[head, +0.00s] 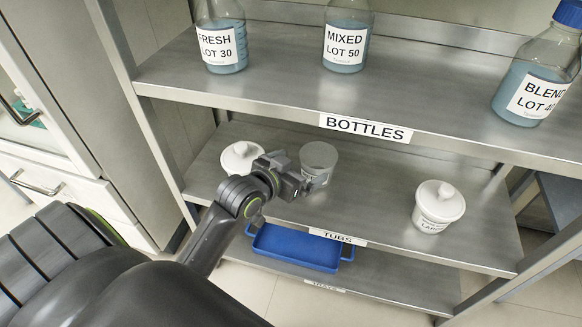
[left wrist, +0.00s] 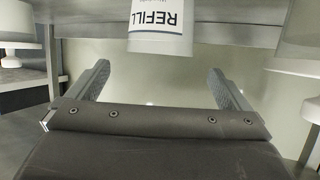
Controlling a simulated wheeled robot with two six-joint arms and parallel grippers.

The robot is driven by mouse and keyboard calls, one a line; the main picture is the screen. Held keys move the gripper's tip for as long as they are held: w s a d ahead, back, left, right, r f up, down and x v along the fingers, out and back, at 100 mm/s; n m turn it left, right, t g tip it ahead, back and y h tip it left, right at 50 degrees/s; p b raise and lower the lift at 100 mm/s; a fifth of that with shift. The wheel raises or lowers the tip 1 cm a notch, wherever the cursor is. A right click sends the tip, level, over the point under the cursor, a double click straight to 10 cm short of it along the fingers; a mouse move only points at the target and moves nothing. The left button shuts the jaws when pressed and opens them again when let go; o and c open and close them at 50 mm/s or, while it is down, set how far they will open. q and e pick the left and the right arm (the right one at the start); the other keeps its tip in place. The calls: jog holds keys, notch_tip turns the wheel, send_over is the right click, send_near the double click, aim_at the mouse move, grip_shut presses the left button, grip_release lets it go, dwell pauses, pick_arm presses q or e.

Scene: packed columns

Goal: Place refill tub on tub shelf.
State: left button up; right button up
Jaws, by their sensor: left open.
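The refill tub (head: 318,157) is a pale grey-white round tub standing upright on the tub shelf (head: 375,210), the middle level labelled TUBS. Its REFILL label shows at the top of the left wrist view (left wrist: 160,42), where the tub is partly cut off. My left gripper (head: 308,182) is open in front of the tub, at its near side. In the left wrist view, the open fingers (left wrist: 158,75) have nothing between them, and the tub appears just beyond their tips. My right gripper is not in view.
A white lidded tub (head: 241,157) stands left of the refill tub, and another (head: 438,206) stands at the shelf's right. Several labelled bottles (head: 346,35) stand on the upper shelf (head: 280,75), overhead. A blue tray (head: 296,248) lies below. The shelf between the refill tub and right tub is clear.

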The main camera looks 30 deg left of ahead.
pick_arm(q)
jog(key=s+f+n+g+y, duration=0.1)
jog(key=s+f, duration=0.1)
jog(key=s, duration=0.6)
jog(key=s+f+n, duration=0.1)
jog(key=s+f, duration=0.1)
jog(key=s, duration=0.7)
jog(key=shift+a+f+g+y+p, duration=0.3)
jog(key=shift+a+f+g+y, duration=0.05)
jog(key=shift+f+g+y, duration=0.05)
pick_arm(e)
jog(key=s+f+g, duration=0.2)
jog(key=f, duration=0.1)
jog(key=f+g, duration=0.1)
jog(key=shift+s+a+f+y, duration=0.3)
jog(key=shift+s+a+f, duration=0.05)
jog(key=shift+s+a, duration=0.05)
pick_arm(q)
jog(key=shift+w, duration=0.1)
